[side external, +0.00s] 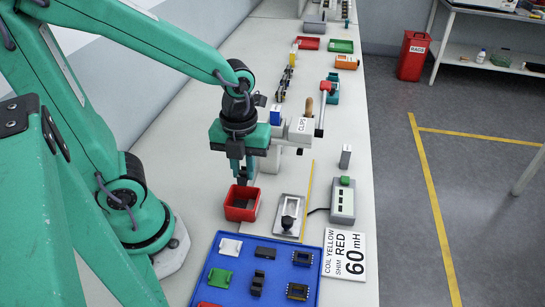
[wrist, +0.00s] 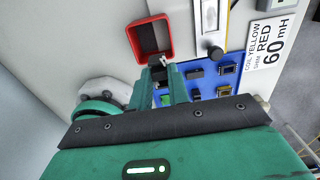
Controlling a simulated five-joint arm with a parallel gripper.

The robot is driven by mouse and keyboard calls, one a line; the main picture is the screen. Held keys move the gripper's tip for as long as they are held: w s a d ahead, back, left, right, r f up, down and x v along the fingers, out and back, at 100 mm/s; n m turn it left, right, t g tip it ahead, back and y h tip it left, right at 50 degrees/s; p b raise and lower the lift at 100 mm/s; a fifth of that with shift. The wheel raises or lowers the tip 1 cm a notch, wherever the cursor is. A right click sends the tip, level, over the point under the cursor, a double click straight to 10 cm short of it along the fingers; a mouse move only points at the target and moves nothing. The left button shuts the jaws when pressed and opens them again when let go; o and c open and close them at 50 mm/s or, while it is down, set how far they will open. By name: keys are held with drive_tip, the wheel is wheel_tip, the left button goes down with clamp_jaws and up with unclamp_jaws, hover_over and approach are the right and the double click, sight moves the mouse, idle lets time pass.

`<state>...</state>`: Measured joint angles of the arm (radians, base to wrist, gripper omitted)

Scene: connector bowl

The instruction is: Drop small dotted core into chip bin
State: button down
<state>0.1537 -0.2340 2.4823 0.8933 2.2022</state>
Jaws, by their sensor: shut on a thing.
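My gripper (side external: 242,180) points down just above the red open bin (side external: 242,214), which I take for the chip bin. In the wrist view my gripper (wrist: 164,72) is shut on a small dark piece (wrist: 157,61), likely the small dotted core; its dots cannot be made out. The piece appears at the near edge of the red bin (wrist: 130,38) in that view. The bin's visible inside is dark and seems empty. The fingers hide part of the held piece.
A blue tray (side external: 213,262) in front holds several parts, black, green and white. Right of the bin are a grey plate with a black knob (side external: 289,213), a grey box with a green button (side external: 343,202) and a printed sign (side external: 344,255).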

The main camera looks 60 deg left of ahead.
drive_tip(key=shift+f, duration=1.1)
drive_tip(key=c, duration=1.3)
unclamp_jaws()
drive_tip(key=shift+o, duration=0.2)
drive_tip(key=shift+r, duration=0.1)
drive_tip(key=shift+r, duration=3.85)
